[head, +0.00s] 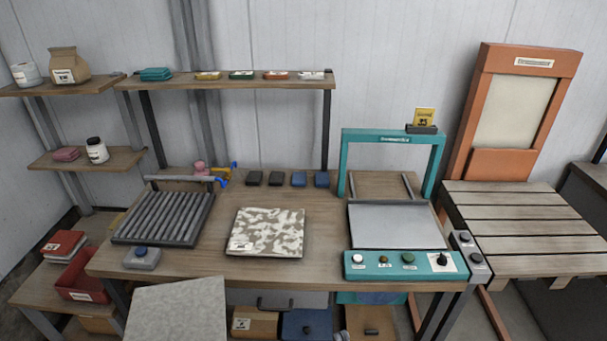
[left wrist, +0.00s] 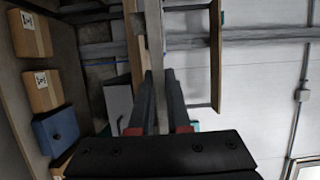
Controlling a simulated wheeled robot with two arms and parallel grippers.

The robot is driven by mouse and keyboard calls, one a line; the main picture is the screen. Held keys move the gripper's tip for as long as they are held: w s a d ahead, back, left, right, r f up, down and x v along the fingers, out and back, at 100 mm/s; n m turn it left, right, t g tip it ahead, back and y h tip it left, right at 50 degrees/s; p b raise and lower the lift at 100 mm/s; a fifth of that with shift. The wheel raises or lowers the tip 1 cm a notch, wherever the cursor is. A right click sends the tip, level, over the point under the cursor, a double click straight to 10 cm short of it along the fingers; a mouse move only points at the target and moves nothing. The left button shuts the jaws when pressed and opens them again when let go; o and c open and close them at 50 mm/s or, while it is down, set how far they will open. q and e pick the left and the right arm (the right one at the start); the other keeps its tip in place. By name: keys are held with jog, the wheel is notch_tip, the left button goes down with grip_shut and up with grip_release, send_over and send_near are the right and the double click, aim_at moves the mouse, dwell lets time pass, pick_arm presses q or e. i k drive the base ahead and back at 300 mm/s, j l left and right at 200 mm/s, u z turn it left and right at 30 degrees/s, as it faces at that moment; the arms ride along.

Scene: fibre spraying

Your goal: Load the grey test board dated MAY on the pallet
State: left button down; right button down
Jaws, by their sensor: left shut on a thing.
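A grey speckled board (head: 178,310) shows at the bottom left of the head view, in front of the table edge and cut off by the frame. No date can be read on it. My left gripper (left wrist: 160,85) shows in the left wrist view with its dark fingers close around a thin grey edge (left wrist: 154,35), which looks like this board seen edge-on. A light slatted wooden platform (head: 540,262), which looks like the pallet, stands at the right and is bare. My right gripper is in neither view.
On the wooden table (head: 310,270) are a camouflage-patterned board (head: 270,232), a dark ribbed rack (head: 165,217) and a teal-framed machine (head: 400,262) with buttons. An orange frame (head: 515,110) stands behind the slats. Cartons (left wrist: 42,90) are at the left of the left wrist view.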

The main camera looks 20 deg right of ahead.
aim_at(540, 233)
jog(key=k+z, duration=0.3)
jog(key=k+l+z, duration=0.35)
jog(key=k, duration=0.15)
jog(key=i+l+z, duration=0.2)
jog(key=l, duration=0.15)
jog(key=l+z, duration=0.15)
jog(key=l, duration=0.2)
jog(key=i+l+z, duration=0.2)
jog(key=i+l, duration=0.15)
jog(key=l, duration=0.2)
jog(key=i+l, duration=0.15)
jog(key=l, duration=0.2)
jog(key=i+l, duration=0.15)
jog(key=l, duration=0.25)
jog(key=i+l, duration=0.15)
jog(key=l, duration=0.2)
jog(key=i+l, duration=0.15)
jog(key=l, duration=0.2)
jog(key=i+l, duration=0.15)
jog(key=l, duration=0.2)
